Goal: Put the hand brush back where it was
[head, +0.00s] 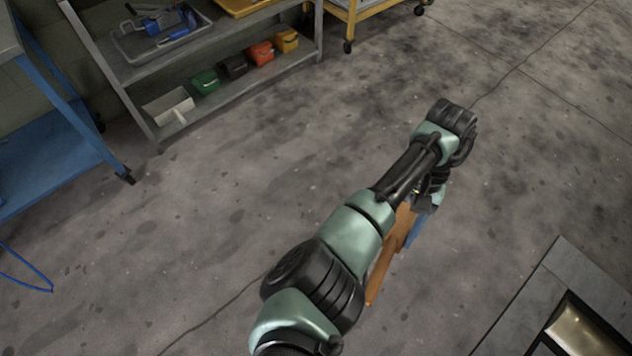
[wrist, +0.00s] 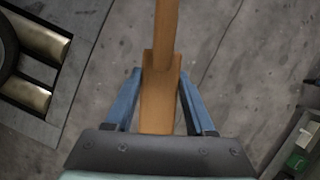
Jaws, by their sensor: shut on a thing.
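My gripper (wrist: 160,78) has its two blue fingers on either side of the hand brush (wrist: 160,105), shut on its wide wooden part. The brush is orange-brown, with a narrower wooden part running up out of the wrist view. Its bristles cannot be made out. In the head view the brush (head: 386,258) hangs below my arm, above the concrete floor, partly hidden by the arm. One blue finger of my gripper (head: 417,230) shows beside it.
A grey shelf unit at the upper left carries a tray (head: 160,51) of blue tools, with a pale dustpan-like item (head: 168,107) and several coloured bins (head: 205,82) below. A blue cart (head: 60,150) stands left. Floor rollers (head: 580,335) lie lower right. The middle floor is clear.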

